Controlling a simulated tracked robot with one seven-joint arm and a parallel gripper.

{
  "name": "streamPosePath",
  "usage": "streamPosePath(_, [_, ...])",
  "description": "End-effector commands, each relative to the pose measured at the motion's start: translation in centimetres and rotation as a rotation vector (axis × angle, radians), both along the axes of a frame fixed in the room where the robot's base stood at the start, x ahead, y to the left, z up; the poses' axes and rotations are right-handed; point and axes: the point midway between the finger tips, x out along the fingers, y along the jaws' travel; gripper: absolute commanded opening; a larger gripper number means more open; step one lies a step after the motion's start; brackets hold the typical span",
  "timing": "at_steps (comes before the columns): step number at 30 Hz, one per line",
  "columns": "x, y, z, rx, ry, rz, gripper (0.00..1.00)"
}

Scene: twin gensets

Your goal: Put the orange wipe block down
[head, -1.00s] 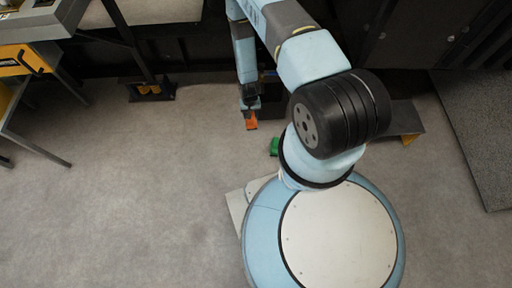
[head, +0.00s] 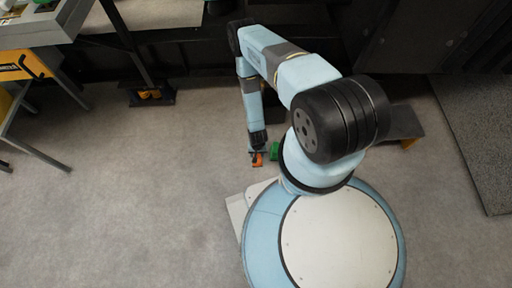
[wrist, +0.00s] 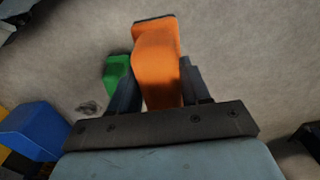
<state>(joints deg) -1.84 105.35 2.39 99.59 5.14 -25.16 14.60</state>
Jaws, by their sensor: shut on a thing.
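The orange wipe block (wrist: 158,65) is between the two fingers of my gripper (wrist: 158,88) in the wrist view, and the gripper is shut on it. In the head view my gripper (head: 257,154) points down with the orange block (head: 257,160) at its tip, low over the grey floor. Whether the block touches the floor cannot be told.
A green block (head: 274,151) is just right of my gripper; it also shows in the wrist view (wrist: 117,69). A blue object (wrist: 33,132) is at the wrist view's left edge. A yellow-fronted table (head: 22,64) stands far left. The grey floor (head: 150,170) to the left is clear.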

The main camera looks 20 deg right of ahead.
Motion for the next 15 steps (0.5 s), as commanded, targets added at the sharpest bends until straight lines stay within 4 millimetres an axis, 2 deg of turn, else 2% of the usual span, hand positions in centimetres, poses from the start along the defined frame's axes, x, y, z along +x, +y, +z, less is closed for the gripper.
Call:
streamPosePath(1, [1.1, 0.1, -0.5, 0.0, -0.002, 0.001, 0.07])
streamPosePath(8, [5.6, 0.3, -2.5, -0.001, -0.002, 0.002, 0.07])
streamPosePath(15, [8.5, 0.4, -6.2, -0.001, 0.0, 0.001, 0.07])
